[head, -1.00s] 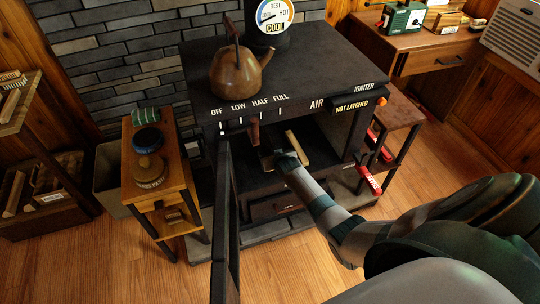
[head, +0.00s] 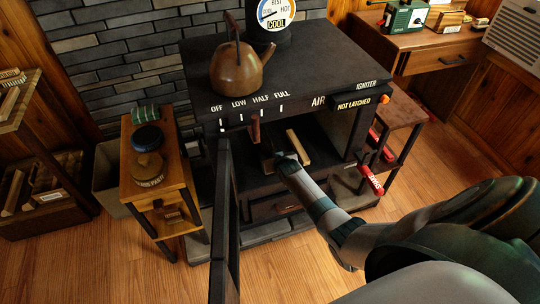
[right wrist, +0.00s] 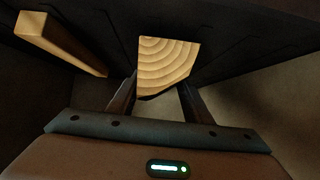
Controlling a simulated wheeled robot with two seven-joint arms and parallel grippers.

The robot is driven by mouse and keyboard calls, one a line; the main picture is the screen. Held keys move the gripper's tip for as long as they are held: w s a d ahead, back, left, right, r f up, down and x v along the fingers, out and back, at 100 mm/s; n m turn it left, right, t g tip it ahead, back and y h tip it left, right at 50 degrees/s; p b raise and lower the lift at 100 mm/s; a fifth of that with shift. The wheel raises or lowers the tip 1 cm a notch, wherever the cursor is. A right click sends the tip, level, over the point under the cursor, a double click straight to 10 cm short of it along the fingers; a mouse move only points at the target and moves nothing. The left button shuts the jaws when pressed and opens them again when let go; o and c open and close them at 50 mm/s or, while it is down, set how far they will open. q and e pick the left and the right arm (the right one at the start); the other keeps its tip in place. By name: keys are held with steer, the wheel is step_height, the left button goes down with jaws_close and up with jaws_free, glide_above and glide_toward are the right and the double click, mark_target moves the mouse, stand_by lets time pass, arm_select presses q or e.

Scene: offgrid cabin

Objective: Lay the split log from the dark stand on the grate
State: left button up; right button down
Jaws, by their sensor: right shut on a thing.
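My right gripper (head: 283,158) reaches through the open front of the black stove (head: 300,70) into its dark firebox. In the right wrist view its two fingers (right wrist: 157,92) are shut on the split log (right wrist: 167,62), whose pale, ringed end faces the camera. In the head view the held log is mostly hidden by the hand and shadow. Another pale wood piece (head: 298,147) lies in the firebox beside the gripper; it also shows in the right wrist view (right wrist: 62,44), apart from the held log. The grate cannot be made out clearly. My left gripper is out of view.
The stove door (head: 226,225) stands open to the left of my arm. A copper kettle (head: 238,65) sits on the stove top. A wooden side stand (head: 165,195) is at left, and a dark stand with a reddish top (head: 400,108) is at right.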

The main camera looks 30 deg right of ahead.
steer(key=shift+f+b, duration=0.35)
steer(key=shift+f, duration=0.05)
stand_by(0.9)
steer(key=c, duration=0.8)
jaws_free()
steer(key=shift+c, duration=0.2)
steer(key=shift+f, duration=0.1)
